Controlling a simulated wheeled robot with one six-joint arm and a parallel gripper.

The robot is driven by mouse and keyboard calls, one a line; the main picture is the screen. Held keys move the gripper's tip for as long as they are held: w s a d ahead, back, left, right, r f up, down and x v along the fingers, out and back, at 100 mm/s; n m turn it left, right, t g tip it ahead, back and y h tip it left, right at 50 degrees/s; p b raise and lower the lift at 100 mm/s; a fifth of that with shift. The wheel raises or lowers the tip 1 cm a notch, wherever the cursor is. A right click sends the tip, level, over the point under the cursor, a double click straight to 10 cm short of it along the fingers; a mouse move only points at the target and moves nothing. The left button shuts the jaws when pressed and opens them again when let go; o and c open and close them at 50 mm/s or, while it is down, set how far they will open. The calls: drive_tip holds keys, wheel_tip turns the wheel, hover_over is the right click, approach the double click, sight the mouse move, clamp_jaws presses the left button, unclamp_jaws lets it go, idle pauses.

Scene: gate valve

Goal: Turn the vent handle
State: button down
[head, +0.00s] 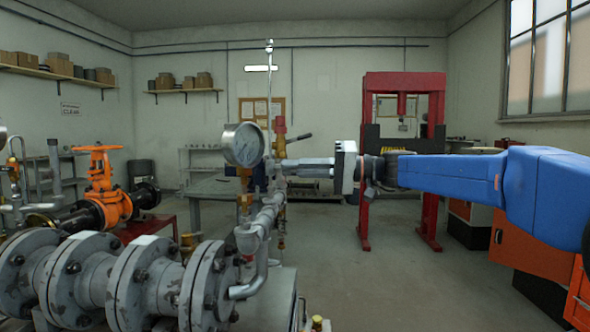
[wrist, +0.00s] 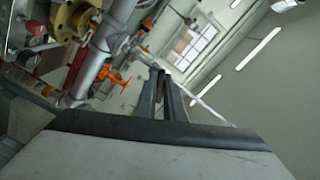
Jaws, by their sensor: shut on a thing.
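My gripper (head: 283,168) reaches in from the right, level, with its fingertips against the slim upright vent pipe (head: 270,85) just right of the round pressure gauge (head: 243,145). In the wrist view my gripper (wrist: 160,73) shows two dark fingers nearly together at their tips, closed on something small. The vent handle is mostly hidden between the fingertips, and its angle cannot be made out.
A red-topped fitting (head: 280,128) with a dark lever stands close behind my fingers. Grey flanged pipework (head: 140,280) fills the lower left, with an orange gate valve (head: 104,190) beyond. A red press frame (head: 365,150) stands behind. The floor at lower right centre is clear.

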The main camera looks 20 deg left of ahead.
drive_tip(key=m, duration=0.5)
drive_tip(key=shift+m, duration=0.3)
idle(0.4)
drive_tip(key=c, duration=1.9)
unclamp_jaws()
drive_tip(key=shift+o, duration=0.2)
drive_tip(key=shift+d, duration=0.15)
drive_tip(key=v, duration=1.7)
drive_tip(key=shift+d+f, duration=0.1)
drive_tip(key=shift+s, duration=0.1)
